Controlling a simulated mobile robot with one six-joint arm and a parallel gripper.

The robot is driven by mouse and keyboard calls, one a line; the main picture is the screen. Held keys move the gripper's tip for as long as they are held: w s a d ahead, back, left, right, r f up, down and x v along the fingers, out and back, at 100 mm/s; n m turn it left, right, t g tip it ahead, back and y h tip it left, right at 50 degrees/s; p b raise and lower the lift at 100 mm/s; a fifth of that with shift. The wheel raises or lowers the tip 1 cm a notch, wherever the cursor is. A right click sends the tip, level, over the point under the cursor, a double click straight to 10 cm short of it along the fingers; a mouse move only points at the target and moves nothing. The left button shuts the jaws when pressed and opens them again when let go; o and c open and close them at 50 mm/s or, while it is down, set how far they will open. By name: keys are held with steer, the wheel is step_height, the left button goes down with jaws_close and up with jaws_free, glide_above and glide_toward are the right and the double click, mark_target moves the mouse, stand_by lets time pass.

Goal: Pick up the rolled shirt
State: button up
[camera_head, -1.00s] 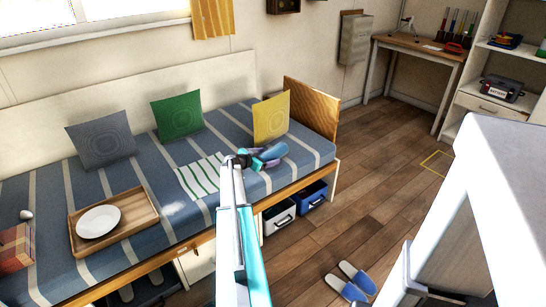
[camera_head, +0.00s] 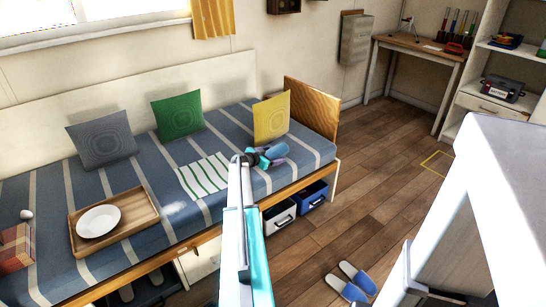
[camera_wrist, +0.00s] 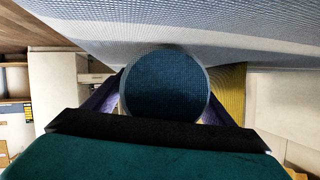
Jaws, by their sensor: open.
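The rolled shirt (camera_head: 277,150) is a blue roll on the striped mattress, near the bed's front edge and in front of the yellow pillow. In the wrist view its round, dark blue end (camera_wrist: 165,86) faces me in the middle. My gripper (camera_head: 277,160) is open at the roll in the head view. In the wrist view its purple fingers (camera_wrist: 166,92) stand on either side of the roll's end. I cannot tell whether they touch it. The far part of the roll is hidden behind its end.
The bed (camera_head: 145,165) carries a yellow pillow (camera_head: 271,117), a green-striped white cloth (camera_head: 205,176), and a wooden tray (camera_head: 142,219) with a white plate (camera_head: 98,221).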

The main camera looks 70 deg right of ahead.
mark_target(275, 148)
stand_by(0.5)
steer(key=c, duration=1.2)
steer(key=shift+c, duration=0.2)
steer(key=shift+r, duration=0.2)
steer(key=shift+r, duration=0.65)
step_height(275, 148, up, 2)
steer(key=shift+r, duration=0.2)
steer(key=s+d, duration=0.7)
steer(key=s+d+r, duration=0.1)
steer(key=s+d, duration=0.3)
steer(key=shift+d+p, duration=0.25)
steer(key=shift+p, duration=0.05)
